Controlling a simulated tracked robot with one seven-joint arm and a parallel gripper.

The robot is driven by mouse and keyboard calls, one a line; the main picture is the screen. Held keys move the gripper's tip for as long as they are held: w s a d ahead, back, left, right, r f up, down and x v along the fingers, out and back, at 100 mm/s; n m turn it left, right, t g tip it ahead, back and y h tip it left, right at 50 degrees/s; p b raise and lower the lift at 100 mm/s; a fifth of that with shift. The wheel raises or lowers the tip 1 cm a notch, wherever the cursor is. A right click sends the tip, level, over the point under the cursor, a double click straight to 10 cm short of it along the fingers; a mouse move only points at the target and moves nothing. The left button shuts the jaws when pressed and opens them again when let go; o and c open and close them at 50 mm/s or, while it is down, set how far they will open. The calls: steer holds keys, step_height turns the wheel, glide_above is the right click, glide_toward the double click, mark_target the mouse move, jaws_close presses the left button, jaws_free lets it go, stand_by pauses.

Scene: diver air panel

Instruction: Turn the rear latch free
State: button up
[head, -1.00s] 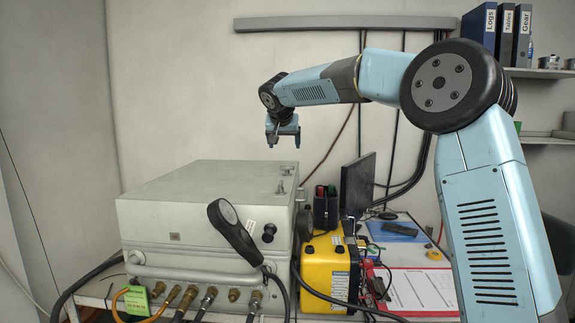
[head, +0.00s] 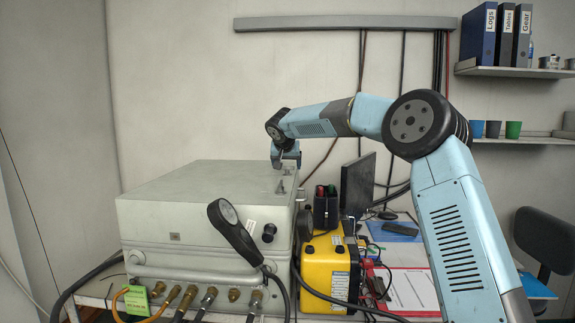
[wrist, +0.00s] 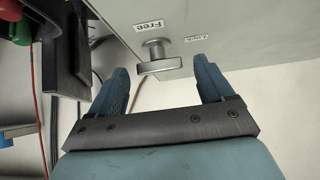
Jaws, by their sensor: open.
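The rear latch (wrist: 158,62) is a grey metal T-handle near the edge of the pale case's lid. In the wrist view its crossbar lies roughly across the picture, below a "Free" label (wrist: 149,27); a "Lock" label (wrist: 197,38) is to its right. My gripper (wrist: 160,78) is open, with one blue finger on each side of the latch and gaps between fingers and handle. In the head view my gripper (head: 285,158) points down over the back right of the case (head: 190,190), largely hiding the rear latch. A front latch (head: 280,187) stands nearer on the lid.
A black handset (head: 235,232) leans at the case's front, above several hoses and fittings. A yellow unit (head: 328,275) and a dark monitor (head: 358,185) stand to the right. The wall is behind; most of the lid is bare.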

steer(key=shift+c, duration=0.3)
steer(key=c, duration=1)
